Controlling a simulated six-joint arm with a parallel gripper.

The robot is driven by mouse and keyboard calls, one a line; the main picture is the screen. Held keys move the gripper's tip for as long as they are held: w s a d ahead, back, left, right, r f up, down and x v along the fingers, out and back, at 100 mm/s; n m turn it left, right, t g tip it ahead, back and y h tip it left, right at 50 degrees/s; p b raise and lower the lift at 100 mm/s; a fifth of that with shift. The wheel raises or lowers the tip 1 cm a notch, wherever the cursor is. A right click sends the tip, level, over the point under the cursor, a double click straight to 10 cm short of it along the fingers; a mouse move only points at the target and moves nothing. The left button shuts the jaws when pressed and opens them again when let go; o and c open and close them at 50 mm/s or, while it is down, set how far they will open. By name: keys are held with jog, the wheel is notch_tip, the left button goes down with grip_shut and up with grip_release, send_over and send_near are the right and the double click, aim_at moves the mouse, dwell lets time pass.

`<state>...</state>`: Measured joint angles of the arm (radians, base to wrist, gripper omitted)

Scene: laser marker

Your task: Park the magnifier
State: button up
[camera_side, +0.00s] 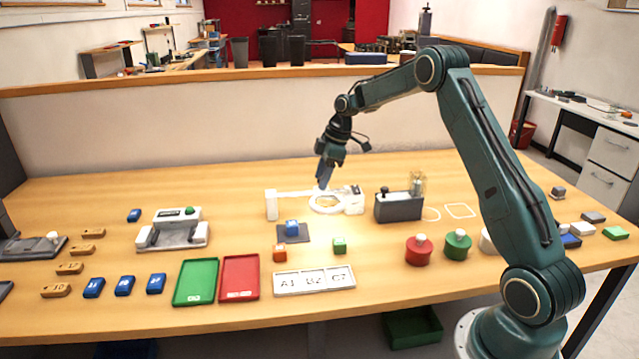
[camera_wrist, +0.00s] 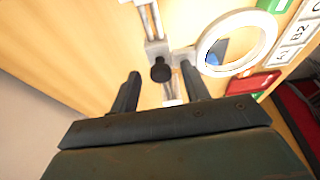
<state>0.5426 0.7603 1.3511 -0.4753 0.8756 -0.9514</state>
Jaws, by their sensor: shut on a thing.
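The magnifier is a white ring lens (camera_side: 328,203) on a white arm, low over the table in the side view. The arm runs between a white post (camera_side: 271,205) on the left and a white block (camera_side: 354,200) on the right. My gripper (camera_side: 323,184) points down at it from above, just behind the ring. In the wrist view, the ring (camera_wrist: 237,42) is at upper right and a dark knob (camera_wrist: 160,70) on the white arm sits between my fingers (camera_wrist: 160,82). My gripper is shut on the magnifier's knob; the exact finger contact is hard to see.
A blue block (camera_side: 292,227) sits on a dark pad (camera_side: 293,238) in front of the magnifier. A grey box (camera_side: 398,207) stands close on the right.

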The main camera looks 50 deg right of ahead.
jog(key=shift+s+d+f, duration=0.9)
jog(key=shift+s+f, duration=0.05)
jog(key=shift+s, duration=0.1)
jog(key=o, duration=0.3)
jog(key=shift+r, duration=0.15)
notch_tip(320, 180, up, 7)
jog(key=shift+w, duration=0.15)
jog(key=shift+a+r, duration=0.1)
jog(key=shift+a, duration=0.05)
dwell(0.4)
